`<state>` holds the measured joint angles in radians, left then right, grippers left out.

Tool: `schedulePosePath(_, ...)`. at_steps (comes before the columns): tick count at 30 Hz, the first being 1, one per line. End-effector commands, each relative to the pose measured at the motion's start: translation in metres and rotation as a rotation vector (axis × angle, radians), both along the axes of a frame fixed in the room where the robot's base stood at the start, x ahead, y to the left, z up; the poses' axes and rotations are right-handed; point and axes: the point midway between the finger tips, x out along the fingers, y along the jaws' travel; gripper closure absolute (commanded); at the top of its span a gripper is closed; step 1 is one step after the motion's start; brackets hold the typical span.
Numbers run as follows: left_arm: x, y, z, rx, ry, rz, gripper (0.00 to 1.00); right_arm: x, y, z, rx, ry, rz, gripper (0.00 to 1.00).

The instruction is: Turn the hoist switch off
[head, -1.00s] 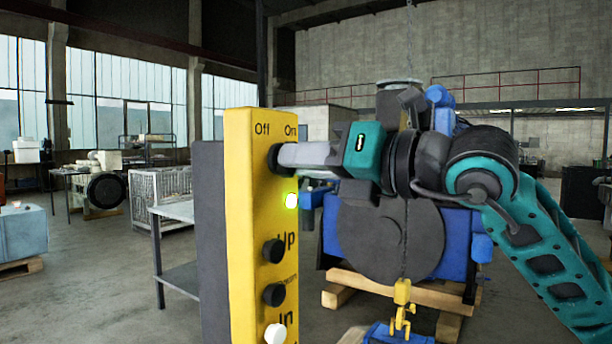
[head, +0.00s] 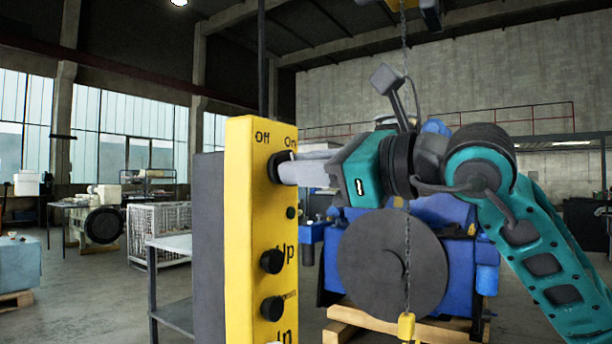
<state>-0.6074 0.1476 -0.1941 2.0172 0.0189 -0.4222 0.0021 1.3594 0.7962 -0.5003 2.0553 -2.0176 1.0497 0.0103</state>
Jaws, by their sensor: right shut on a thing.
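The yellow hoist control box (head: 243,240) stands upright left of centre in the head view, with "Off" and "On" printed near its top. The black rotary switch knob (head: 275,166) sits below these labels. My right gripper (head: 290,169) comes in from the right and is shut on the knob; its fingers hide part of it. The gripper body is tilted. The small indicator lamp (head: 291,212) below the knob is dark. My left gripper is not in view.
Black buttons (head: 272,261) sit lower on the box face. A hoist chain (head: 407,235) hangs in front of a blue engine (head: 452,250) on wooden beams (head: 345,333) at the right. A table (head: 172,246) and a wire crate (head: 160,232) stand behind at the left.

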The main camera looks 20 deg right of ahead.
Motion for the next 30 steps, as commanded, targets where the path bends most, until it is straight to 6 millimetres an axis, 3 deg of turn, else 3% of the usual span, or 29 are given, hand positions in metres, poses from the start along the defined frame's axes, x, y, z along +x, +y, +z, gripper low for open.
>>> schedulePosePath(12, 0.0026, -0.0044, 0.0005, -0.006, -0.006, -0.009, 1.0, -0.0001, -0.0002, 0.0007, -0.193, -0.155, 0.0, 1.0)
schedulePosePath(30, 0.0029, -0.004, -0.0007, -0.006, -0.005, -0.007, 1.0, -0.0003, 0.0, 0.0012, -0.238, -0.191, 0.001, 1.0)
